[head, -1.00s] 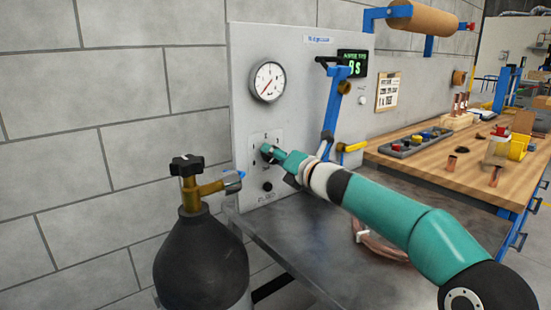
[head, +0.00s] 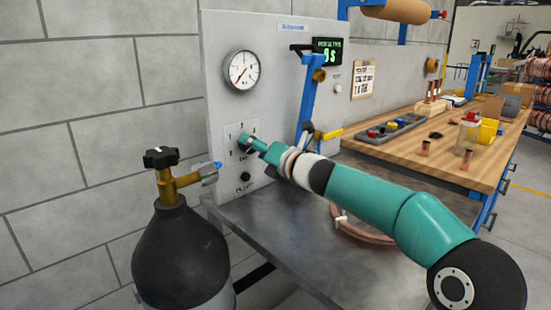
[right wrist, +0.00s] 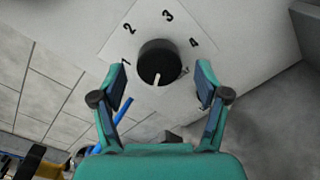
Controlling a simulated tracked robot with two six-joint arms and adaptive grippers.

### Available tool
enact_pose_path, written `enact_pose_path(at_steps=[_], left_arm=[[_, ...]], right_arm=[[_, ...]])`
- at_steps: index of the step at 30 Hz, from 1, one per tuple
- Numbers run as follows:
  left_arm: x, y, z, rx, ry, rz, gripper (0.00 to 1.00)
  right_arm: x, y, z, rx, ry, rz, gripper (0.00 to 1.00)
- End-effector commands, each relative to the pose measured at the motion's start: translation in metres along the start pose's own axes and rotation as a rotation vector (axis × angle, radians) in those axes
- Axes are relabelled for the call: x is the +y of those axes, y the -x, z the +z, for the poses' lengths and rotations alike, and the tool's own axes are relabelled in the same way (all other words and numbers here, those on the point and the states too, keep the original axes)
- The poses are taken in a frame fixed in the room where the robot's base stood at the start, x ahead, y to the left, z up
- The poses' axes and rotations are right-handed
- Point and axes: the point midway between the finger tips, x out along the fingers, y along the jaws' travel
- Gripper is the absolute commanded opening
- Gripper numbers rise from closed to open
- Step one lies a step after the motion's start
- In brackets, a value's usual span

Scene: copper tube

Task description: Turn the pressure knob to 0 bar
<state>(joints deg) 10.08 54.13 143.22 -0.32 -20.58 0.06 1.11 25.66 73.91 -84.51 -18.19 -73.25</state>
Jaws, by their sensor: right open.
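The pressure knob (right wrist: 158,62) is round and black on a pale dial plate (right wrist: 124,47) in the right wrist view. The numbers 1 to 4 show around it, and another mark at its lower right is hard to read. Its white pointer line faces the bottom of the picture. My right gripper (right wrist: 160,76) is open, one finger on each side of the knob, with gaps to both. In the head view my right gripper (head: 250,143) is at the dial plate and largely hides the knob. The round gauge (head: 243,70) above has a needle towards the lower left. My left gripper is out of view.
A dark gas cylinder (head: 180,250) with a brass valve stands left of the panel (head: 285,90). A blue lever (head: 308,100) is to the right. The grey metal table (head: 290,225) below holds a copper coil (head: 362,228).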

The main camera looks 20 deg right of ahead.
Motion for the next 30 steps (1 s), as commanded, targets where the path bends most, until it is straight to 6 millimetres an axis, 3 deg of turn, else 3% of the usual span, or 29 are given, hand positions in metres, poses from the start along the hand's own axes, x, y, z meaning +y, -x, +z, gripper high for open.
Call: enact_pose_path(at_steps=[15,21,30], left_arm=[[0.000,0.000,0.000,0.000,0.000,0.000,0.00],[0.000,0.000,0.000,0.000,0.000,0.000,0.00],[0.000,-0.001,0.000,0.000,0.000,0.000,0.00]], right_arm=[[-0.002,0.091,-0.001,-0.001,0.001,-0.004,0.74],[-0.002,0.103,-0.002,0.001,0.000,-0.003,0.74],[-0.002,0.103,-0.002,0.001,0.000,-0.003,0.74]])
